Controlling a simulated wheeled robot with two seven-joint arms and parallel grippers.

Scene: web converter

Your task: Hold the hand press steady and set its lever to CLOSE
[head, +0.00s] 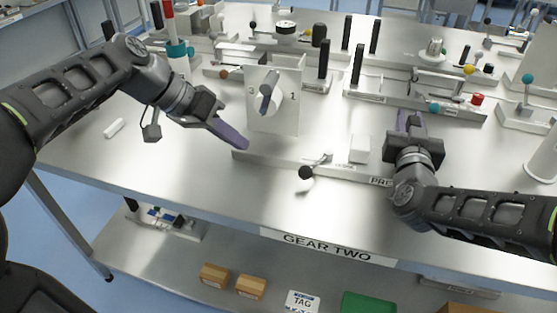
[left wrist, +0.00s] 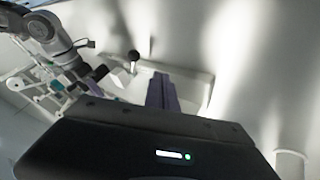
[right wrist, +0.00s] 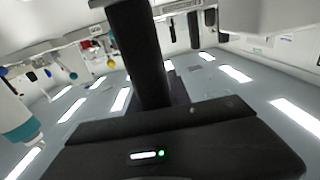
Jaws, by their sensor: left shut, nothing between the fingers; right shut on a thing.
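The hand press is a low pale base (head: 345,168) at the front of the table, with a label partly reading "PRE" beside my right gripper. Its short lever (head: 318,160) ends in a black ball (head: 306,172), which also shows in the left wrist view (left wrist: 133,56). My right gripper (head: 410,122) is at the right end of the base, shut on a thick black upright handle (right wrist: 138,50). In the head view the gripper hides most of that handle. My left gripper (head: 238,143) is shut and empty, up and left of the lever, apart from the ball.
A white panel (head: 285,115) marked 3 and 1 with a grey knob stands just right of my left gripper. A white block (head: 360,148) sits near the lever. Several other lever fixtures fill the back. The table's front edge is labelled GEAR TWO (head: 328,249).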

